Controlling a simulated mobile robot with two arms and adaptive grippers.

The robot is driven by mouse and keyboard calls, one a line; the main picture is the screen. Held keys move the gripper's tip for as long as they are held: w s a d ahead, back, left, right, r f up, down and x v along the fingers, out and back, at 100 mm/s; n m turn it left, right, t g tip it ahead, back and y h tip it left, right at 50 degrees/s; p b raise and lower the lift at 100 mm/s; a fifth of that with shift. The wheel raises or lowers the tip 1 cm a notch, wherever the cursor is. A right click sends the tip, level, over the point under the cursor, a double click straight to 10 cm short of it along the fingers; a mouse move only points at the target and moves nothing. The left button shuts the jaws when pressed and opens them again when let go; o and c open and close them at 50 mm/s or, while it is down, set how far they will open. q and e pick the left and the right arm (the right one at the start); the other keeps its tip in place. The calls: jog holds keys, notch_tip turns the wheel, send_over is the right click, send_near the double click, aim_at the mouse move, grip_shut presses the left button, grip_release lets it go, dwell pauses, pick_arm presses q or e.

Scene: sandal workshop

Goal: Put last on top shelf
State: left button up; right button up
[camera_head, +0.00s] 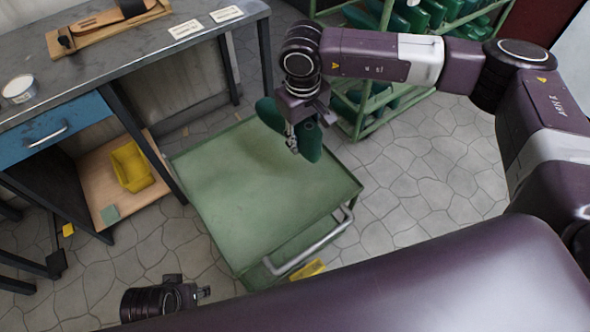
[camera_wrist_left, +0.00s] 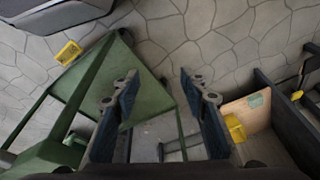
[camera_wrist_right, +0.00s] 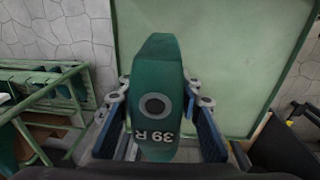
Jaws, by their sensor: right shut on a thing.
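A green shoe last (camera_head: 310,142), marked "39 R" in the right wrist view (camera_wrist_right: 158,82), is held in my right gripper (camera_head: 293,143). The gripper is shut on it, with a finger on each side. The last hangs above the far part of the green cart's bare top shelf (camera_head: 255,200); the gap beneath it is hard to judge. A green rack (camera_head: 362,118) holding several green lasts (camera_head: 418,14) stands behind the cart. My left gripper (camera_head: 202,293) is low at the bottom of the head view; the left wrist view shows its fingers (camera_wrist_left: 160,95) apart and empty.
A workbench (camera_head: 190,62) with a blue drawer (camera_head: 55,132) stands left of the cart, with a yellow bin (camera_head: 132,167) on its lower wooden shelf (camera_head: 95,185). The cart's metal handle (camera_head: 318,245) faces me. Stone floor (camera_head: 410,170) is clear to the right.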

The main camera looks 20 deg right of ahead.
send_over(302, 174)
notch_tip(302, 174, down, 8)
jog(key=shift+s+a+r+b, duration=0.1)
jog(key=shift+a+b, duration=0.05)
jog(key=shift+b, duration=0.3)
pick_arm(q)
notch_tip(302, 174, up, 6)
jog(key=shift+s+a+r+b, duration=0.15)
jog(key=shift+s+r+b, duration=0.1)
jog(key=shift+s+b, duration=0.1)
pick_arm(e)
jog(key=shift+f, duration=2.7)
pick_arm(q)
jog(key=shift+r, duration=0.1)
pick_arm(e)
jog(key=o, duration=1.2)
jog(key=shift+c, duration=0.2)
jog(key=shift+r, duration=0.4)
pick_arm(q)
notch_tip(302, 174, down, 6)
jog(key=p, duration=0.1)
jog(key=shift+w+f+p, duration=0.2)
jog(key=shift+w+p, duration=0.15)
jog(key=shift+w, duration=0.05)
pick_arm(e)
jog(key=r, duration=0.7)
jog(key=s+r, duration=0.1)
jog(key=r, duration=0.3)
jog(key=shift+a+r, duration=0.1)
jog(key=shift+a, duration=0.15)
